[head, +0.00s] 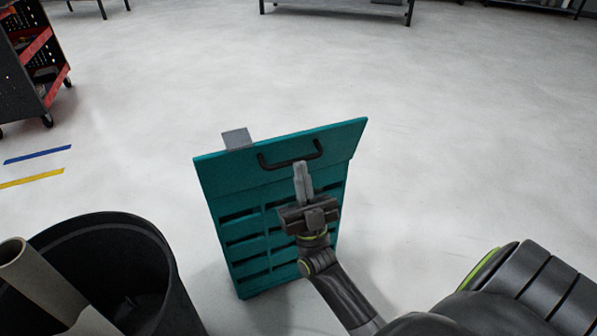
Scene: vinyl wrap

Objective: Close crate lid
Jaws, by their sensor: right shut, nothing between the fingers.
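A teal crate (236,262) with slotted sides stands on the floor in the middle of the head view. Its teal lid (220,172) forms the wide panel at the top and carries a black bar handle (290,158). How far the lid stands open cannot be told from this angle. My right gripper (301,168) is shut and empty, its fingertips just below the right part of the handle; whether they touch the lid is unclear. The gripper and wrist hide part of the crate's slotted face. My left gripper is not in view.
A grey piece (237,138) sticks up behind the lid's far edge. A black bin (160,262) holding a pale tube (42,282) stands at the lower left. A dark cart (38,75) is at the upper left. The floor right of the crate is clear.

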